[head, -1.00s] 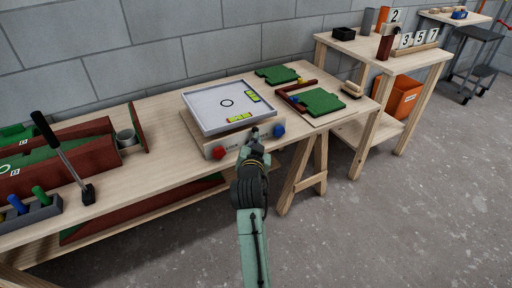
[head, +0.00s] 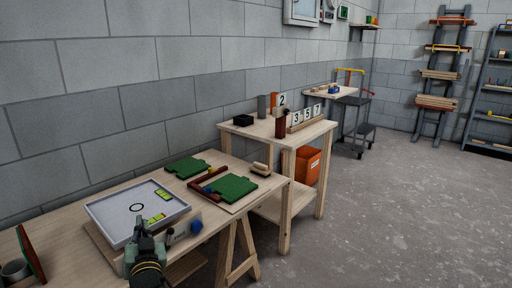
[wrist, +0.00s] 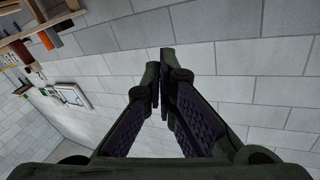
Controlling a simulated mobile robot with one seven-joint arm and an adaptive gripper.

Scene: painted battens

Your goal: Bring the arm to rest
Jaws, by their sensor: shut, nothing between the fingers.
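My gripper (wrist: 158,85) shows in the wrist view with its two fingers together at the tips and nothing between them. In the head view my gripper (head: 143,236) is at the bottom, in front of the near edge of a grey tray (head: 108,222) with a circle mark and yellow-green levels. The tray sits on a wooden base with a blue knob (head: 196,227) to the right of my gripper. My arm hides part of the base's front.
Green boards (head: 232,187) lie on the workbench (head: 62,217) right of the tray. A metal cup (head: 15,270) stands at the lower left. Farther right are a second table (head: 262,128) with number blocks, an orange bin (head: 306,166) and a trolley (head: 352,128). The grey floor (head: 400,210) at right is open.

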